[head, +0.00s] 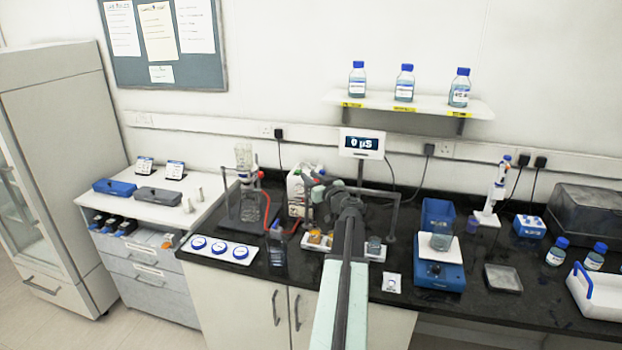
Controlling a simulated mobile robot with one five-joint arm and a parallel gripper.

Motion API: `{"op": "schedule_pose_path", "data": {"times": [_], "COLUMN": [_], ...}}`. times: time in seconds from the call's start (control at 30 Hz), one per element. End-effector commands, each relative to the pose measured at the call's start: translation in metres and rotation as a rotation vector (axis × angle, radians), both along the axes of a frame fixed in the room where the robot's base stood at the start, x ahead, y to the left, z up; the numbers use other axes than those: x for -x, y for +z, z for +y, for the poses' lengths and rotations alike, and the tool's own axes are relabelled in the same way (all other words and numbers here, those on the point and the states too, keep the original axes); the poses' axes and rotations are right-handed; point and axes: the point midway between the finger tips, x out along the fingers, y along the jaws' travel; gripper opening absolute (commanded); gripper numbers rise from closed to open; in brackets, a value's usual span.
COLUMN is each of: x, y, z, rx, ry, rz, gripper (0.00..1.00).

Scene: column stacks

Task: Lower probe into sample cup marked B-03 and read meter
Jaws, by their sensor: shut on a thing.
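The meter (364,143) stands on a post behind the cups, and its display reads 0 µS. A white cup tray (309,247) sits on the black bench below it, with amber sample cups (315,238) at its left and a clear grey cup (374,245) at its right. My arm hides the tray's middle; the cup marks are too small to read, so I cannot tell which is B-03. My gripper (318,187) is above and behind the tray, shut on the probe, which is mostly hidden. No contact between probe and cup is visible.
A stand with glassware (249,195) and a red tube is left of the tray. A white plate with blue-ringed discs (218,259) lies at the front left.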

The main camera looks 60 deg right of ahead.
Motion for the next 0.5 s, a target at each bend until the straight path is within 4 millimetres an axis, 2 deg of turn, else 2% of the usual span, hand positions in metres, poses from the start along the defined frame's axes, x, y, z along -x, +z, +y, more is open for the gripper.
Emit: {"op": "schedule_pose_path", "data": {"times": [0.27,0.5], "x": [0.0,0.001], "y": [-0.002,-0.032], "z": [0.0,0.0], "rx": [0.0,0.0], "ry": [0.0,-0.001], "rz": [0.0,0.0], "gripper": [0.0,0.0]}}
